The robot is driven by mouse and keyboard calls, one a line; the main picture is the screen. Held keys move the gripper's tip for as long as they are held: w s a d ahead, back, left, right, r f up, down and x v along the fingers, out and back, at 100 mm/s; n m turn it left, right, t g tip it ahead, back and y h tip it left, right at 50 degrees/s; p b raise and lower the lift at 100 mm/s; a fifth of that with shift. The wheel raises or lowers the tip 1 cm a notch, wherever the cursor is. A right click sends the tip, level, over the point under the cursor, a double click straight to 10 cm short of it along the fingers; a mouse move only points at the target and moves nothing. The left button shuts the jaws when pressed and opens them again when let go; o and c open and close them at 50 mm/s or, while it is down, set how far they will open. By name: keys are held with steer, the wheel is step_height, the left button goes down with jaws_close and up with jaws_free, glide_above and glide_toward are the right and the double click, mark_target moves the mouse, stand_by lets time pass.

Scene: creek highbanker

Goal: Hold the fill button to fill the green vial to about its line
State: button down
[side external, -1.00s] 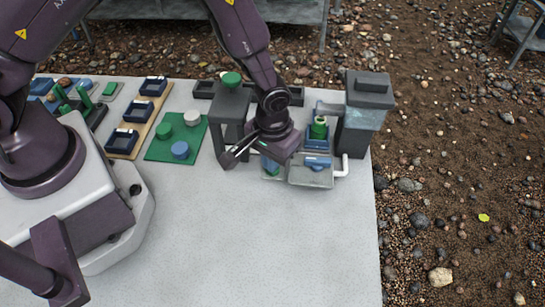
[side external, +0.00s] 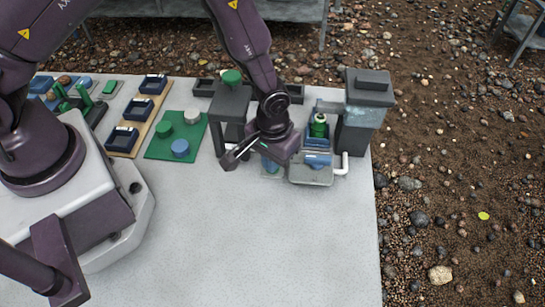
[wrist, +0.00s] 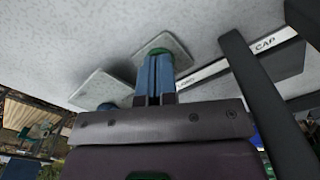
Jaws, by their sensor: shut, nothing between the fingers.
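The green vial (side external: 319,128) stands upright in a blue holder at the dispenser, left of the grey tank. Its line and liquid level are too small to read. In the wrist view, my gripper (wrist: 154,80) is shut, its blue fingers together and empty. The fingertips are at a green button (wrist: 158,50) on a pale square plate, seemingly touching it; whether it is pressed down cannot be told. In the side view, my gripper (side external: 270,163) points down just left of the dispenser and largely hides the button there.
A second pale plate (wrist: 98,91) lies beside the button plate. The grey cap stand (side external: 231,103) with a green top is close to my wrist on the left. The tank (side external: 365,115) stands right. A green mat (side external: 165,150) holds several caps. The front table is clear.

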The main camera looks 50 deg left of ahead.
stand_by(0.3)
steer(key=shift+r, duration=1.15)
steer(key=shift+s+r, duration=0.1)
steer(key=shift+r, duration=0.2)
steer(key=r, duration=0.2)
steer(key=s+r, duration=0.1)
steer(key=shift+d+r+t+h, duration=0.25)
steer(key=shift+r+t+h, duration=0.05)
steer(key=shift+t, duration=0.1)
steer(key=s+a+r+m+t, duration=0.1)
steer(key=a+r, duration=0.3)
steer(key=r, duration=0.5)
steer(key=s+a+r+t, duration=0.1)
steer(key=a+r, duration=0.2)
steer(key=r, duration=0.6)
steer(key=s+a+r+m+t, duration=0.2)
steer(key=s+a+r, duration=0.4)
steer(key=s+r, duration=0.3)
steer(key=s, duration=0.3)
steer(key=shift+r+t, duration=0.4)
